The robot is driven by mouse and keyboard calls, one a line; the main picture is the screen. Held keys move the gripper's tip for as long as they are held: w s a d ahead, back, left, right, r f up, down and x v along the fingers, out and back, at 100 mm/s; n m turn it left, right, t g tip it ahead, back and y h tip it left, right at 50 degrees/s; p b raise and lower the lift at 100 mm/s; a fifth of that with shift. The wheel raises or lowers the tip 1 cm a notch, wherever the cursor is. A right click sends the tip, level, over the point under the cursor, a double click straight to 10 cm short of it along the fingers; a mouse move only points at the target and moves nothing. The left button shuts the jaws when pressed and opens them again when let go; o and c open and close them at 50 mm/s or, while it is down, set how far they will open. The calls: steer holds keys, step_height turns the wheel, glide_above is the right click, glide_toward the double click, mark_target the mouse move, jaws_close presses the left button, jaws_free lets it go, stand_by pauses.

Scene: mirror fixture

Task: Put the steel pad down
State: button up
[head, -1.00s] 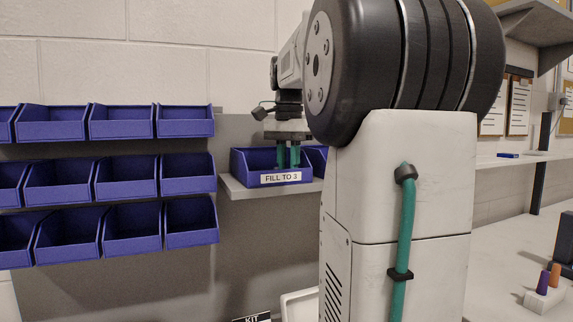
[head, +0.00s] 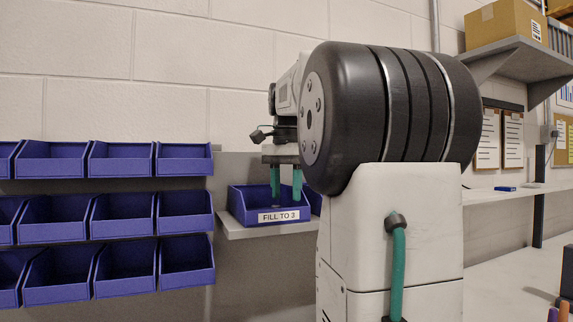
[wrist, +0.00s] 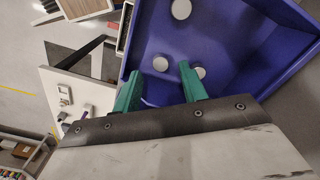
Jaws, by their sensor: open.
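My gripper (head: 286,198) is over the blue bin (head: 238,205) labelled "FILL TO 3", with its green fingers pointing down into it. In the wrist view the fingers (wrist: 160,69) are spread apart, with nothing clamped between them. Three round pale grey pads show inside the bin (wrist: 232,50). One pad (wrist: 160,64) shows between the fingertips, apart from both. Another pad (wrist: 199,73) is partly hidden behind the right finger. The third pad (wrist: 181,9) is farther up the picture. I cannot tell the pads apart by material.
The labelled bin stands on a small grey shelf (head: 240,231). Rows of blue bins (head: 125,217) hang on the left. My arm hides much of the middle. On the right are a wall shelf (head: 515,60) with a cardboard box (head: 505,25) and a pale counter.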

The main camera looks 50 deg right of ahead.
step_height(320, 180, up, 9)
steer(key=a+f+n, duration=0.5)
steer(key=a+f, duration=0.2)
steer(key=a, duration=0.4)
steer(key=s+a+f+n, duration=0.4)
steer(key=a+f, duration=0.2)
steer(key=f, duration=0.3)
steer(key=s+a+f+n+t, duration=0.1)
steer(key=s+a+f+n, duration=0.3)
steer(key=f, duration=0.5)
steer(key=s+a+f+n, duration=0.4)
steer(key=a+f, duration=0.5)
steer(key=shift+s+f+n, duration=0.25)
steer(key=shift+s+n, duration=0.05)
steer(key=shift+s, duration=0.05)
steer(key=shift+a, duration=0.1)
